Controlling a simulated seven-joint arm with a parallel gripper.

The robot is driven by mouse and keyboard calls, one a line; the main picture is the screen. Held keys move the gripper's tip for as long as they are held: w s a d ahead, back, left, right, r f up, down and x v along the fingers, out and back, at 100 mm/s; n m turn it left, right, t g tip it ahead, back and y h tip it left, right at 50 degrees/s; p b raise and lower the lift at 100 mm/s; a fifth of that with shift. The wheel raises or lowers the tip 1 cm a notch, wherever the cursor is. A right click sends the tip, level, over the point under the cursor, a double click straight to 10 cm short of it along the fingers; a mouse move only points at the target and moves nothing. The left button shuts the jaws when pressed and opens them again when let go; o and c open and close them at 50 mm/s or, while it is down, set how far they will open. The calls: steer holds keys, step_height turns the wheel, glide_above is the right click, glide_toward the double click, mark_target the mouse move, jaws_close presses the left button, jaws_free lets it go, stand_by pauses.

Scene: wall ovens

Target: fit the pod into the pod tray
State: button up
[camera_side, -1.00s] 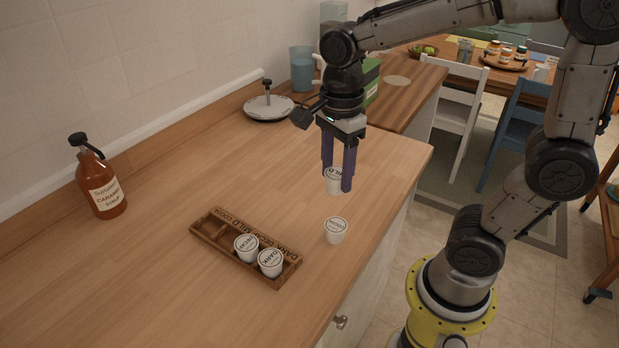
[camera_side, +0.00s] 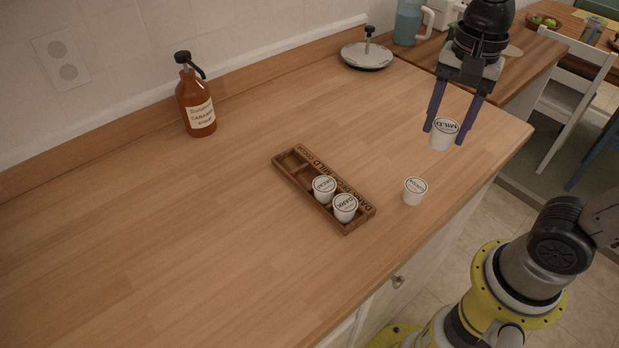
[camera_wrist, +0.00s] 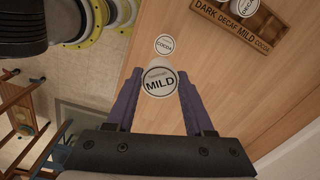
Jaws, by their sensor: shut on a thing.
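My gripper (camera_side: 453,131) is shut on a white pod marked MILD (camera_side: 444,134) and holds it above the counter, behind the loose pod. In the wrist view the MILD pod (camera_wrist: 159,82) sits between the two purple fingers, its label facing the camera. The wooden pod tray (camera_side: 290,170) lies to the left of my gripper. Its label strip reads DARK, DECAF, MILD, COCOA in the wrist view. A DECAF pod (camera_side: 324,188) and a DARK pod (camera_side: 345,208) stand in the tray's near compartments. The compartments toward its far left end are empty.
A loose COCOA pod (camera_side: 414,191) stands on the counter between the tray and the front edge. A syrup bottle (camera_side: 196,97) and a round metal press (camera_side: 367,55) stand near the wall. The counter left of the tray is clear.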

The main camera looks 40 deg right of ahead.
steer(key=w+a+n, duration=0.4)
steer(key=n, duration=0.6)
glide_above(307, 181)
steer(key=f, duration=1)
steer(key=shift+s+d, duration=0.1)
steer(key=shift+s, duration=0.15)
steer(key=shift+w+f, duration=0.15)
steer(key=shift+f, duration=0.75)
steer(key=shift+w+f, duration=0.1)
steer(key=shift+f, duration=0.75)
